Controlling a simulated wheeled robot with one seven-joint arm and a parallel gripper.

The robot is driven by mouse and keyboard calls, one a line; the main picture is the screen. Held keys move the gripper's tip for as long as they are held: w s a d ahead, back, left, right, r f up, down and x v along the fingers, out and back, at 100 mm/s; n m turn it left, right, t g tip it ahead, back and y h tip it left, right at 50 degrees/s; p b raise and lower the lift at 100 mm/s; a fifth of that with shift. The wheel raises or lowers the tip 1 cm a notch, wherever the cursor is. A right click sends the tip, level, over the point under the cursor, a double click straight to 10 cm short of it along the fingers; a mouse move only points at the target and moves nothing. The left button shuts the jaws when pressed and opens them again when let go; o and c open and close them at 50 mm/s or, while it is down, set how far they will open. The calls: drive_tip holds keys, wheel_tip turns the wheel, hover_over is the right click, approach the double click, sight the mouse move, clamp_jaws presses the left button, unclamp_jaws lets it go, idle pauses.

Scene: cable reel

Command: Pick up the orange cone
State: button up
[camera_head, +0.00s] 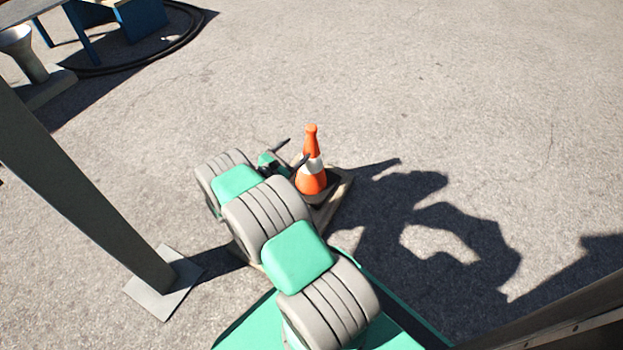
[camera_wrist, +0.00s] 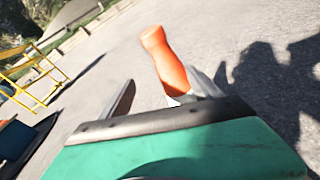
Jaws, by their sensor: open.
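The orange cone (camera_head: 311,177) with a white band stands upright in the head view, on a low flat wooden board or pallet (camera_head: 345,190). My gripper (camera_head: 293,152) is just left of the cone, and one dark finger overlaps the cone's middle in this view. In the wrist view the cone's orange top (camera_wrist: 165,60) rises beyond and between the two fingers of my gripper (camera_wrist: 160,95), closer to the right finger. The fingers are apart. I cannot tell whether either touches the cone. The cone's lower part is hidden behind my gripper body in the wrist view.
A grey post with a square foot plate (camera_head: 165,283) stands at left. A blue-legged table (camera_head: 85,35) and a black cable loop (camera_head: 170,62) lie at upper left. A yellow frame (camera_wrist: 30,65) shows in the wrist view. Open asphalt spreads behind and right.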

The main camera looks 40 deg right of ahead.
sight(307, 148)
drive_tip(key=n, duration=0.1)
drive_tip(key=s+f+n, duration=0.1)
drive_tip(key=s+f+n+t+h, duration=0.1)
drive_tip(key=shift+d+f, duration=0.1)
drive_tip(key=shift+d, duration=0.15)
drive_tip(key=shift+n, duration=0.3)
drive_tip(key=b+x, duration=0.3)
drive_tip(key=x, duration=0.4)
drive_tip(key=shift+w+d+f, duration=0.1)
drive_tip(key=shift+d, duration=0.25)
drive_tip(key=shift+w, duration=0.1)
clamp_jaws()
drive_tip(key=shift+r, duration=0.2)
